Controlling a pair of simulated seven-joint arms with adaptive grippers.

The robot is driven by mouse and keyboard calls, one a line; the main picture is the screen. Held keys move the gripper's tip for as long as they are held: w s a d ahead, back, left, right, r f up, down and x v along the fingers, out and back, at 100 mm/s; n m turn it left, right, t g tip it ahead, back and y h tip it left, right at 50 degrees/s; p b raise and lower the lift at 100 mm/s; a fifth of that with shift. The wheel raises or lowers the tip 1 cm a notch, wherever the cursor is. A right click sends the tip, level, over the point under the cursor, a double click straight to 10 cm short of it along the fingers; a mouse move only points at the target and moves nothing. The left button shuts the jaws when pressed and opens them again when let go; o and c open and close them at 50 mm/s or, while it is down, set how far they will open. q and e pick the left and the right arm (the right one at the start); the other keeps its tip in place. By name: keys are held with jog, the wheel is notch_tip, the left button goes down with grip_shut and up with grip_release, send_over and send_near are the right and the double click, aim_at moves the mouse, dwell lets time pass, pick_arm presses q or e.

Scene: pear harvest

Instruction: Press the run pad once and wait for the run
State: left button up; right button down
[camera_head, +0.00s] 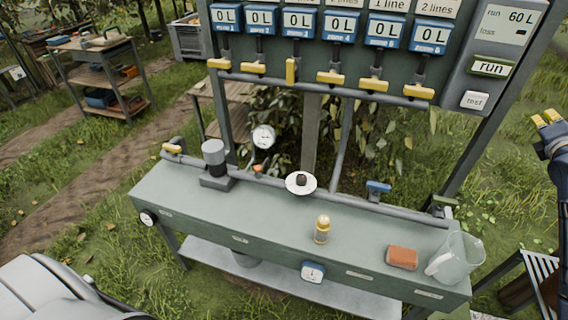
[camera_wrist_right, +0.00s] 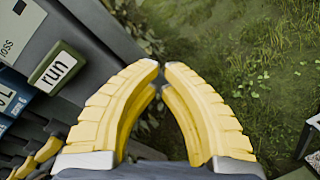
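The run pad (camera_head: 491,68) is a white label reading "run" in a dark green frame on the grey control box at the upper right. It also shows at the left of the right wrist view (camera_wrist_right: 58,68). My right gripper (camera_head: 546,118) has yellow fingers and is to the right of the pad and lower in the picture, apart from it. In the right wrist view its fingertips (camera_wrist_right: 161,65) come together with nothing between them. The display (camera_head: 506,24) above the pad reads "run 60 L" and "loss" with a dash. My left gripper is not in view.
A test pad (camera_head: 474,100) sits just below the run pad. Blue meters (camera_head: 299,22) reading 0 L hang above several yellow valve levers (camera_head: 331,79); the third from left stands upright. The bench (camera_head: 270,215) below holds a bottle (camera_head: 322,229), sponge (camera_head: 402,258) and jug (camera_head: 458,260).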

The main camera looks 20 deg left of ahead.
aim_at(489, 72)
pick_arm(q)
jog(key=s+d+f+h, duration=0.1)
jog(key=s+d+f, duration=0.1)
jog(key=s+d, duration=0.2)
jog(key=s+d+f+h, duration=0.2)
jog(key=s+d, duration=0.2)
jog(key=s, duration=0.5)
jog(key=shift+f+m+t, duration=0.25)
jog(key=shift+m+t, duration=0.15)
pick_arm(e)
jog(key=s+a+r+n+y, duration=0.1)
jog(key=s+a+r+n, duration=0.2)
jog(key=a+n, duration=0.2)
jog(key=s+a+r+n+t+y, duration=0.1)
jog(key=s+a+r+n, duration=0.2)
jog(key=a, duration=0.6)
jog(key=shift+s+r+n+y, duration=0.35)
jog(key=shift+s+n, duration=0.3)
jog(key=shift+n, duration=0.55)
jog(key=shift+w, duration=0.15)
jog(key=w, duration=0.9)
jog(key=w+a, duration=0.1)
jog(key=w, duration=0.3)
jog(key=shift+w, duration=0.35)
jog(key=shift+w, duration=0.1)
